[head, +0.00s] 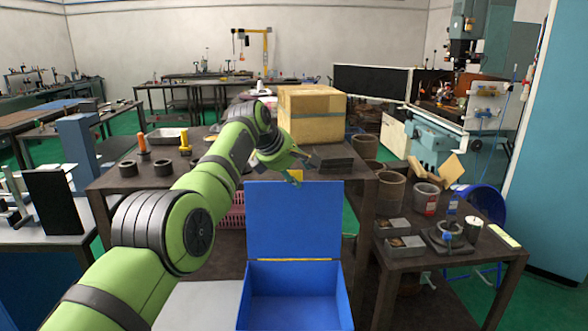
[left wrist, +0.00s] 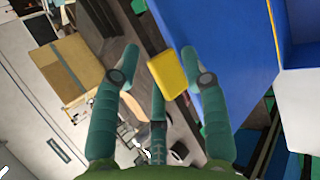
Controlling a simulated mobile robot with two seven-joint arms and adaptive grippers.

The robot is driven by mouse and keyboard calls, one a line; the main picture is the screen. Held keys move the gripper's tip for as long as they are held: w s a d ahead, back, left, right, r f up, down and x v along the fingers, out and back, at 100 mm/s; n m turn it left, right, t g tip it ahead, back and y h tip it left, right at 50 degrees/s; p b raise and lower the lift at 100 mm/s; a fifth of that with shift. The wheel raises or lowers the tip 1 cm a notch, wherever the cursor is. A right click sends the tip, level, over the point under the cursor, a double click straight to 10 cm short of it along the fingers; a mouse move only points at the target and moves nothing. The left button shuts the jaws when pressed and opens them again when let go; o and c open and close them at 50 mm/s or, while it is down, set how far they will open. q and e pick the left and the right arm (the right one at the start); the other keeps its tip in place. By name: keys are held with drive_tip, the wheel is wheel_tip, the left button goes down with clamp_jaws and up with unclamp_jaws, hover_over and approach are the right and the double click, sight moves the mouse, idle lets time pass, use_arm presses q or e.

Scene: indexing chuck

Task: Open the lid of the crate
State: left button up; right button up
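The blue crate (head: 295,290) stands at the front centre in the head view. Its blue lid (head: 294,220) stands upright at the back edge, so the crate is open and its inside shows. A yellow tab (head: 297,174) is at the lid's top edge; it also shows in the left wrist view (left wrist: 168,73). My left gripper (head: 293,178) is at the top of the lid, beside the tab. In the left wrist view its green fingers (left wrist: 163,52) are spread, with the tab between them and no visible grip on it. My right gripper is out of view.
A dark workbench (head: 150,185) behind the lid carries a cardboard box (head: 311,115) and tools. A lower side table (head: 440,262) with pots and boxes stands at right. A pink basket (head: 232,212) is under the bench, left of the lid.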

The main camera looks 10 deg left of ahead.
use_arm(q)
drive_tip(key=shift+s+a+f, duration=0.1)
drive_tip(key=shift+f, duration=0.05)
drive_tip(key=shift+a+r, duration=0.1)
drive_tip(key=shift+r, duration=0.15)
drive_tip(key=shift+s+a+r, duration=0.2)
drive_tip(key=shift+a+r, duration=0.05)
drive_tip(key=shift+r, duration=0.2)
drive_tip(key=v, duration=1)
drive_tip(key=shift+s, duration=0.4)
drive_tip(key=shift+d+r, duration=0.1)
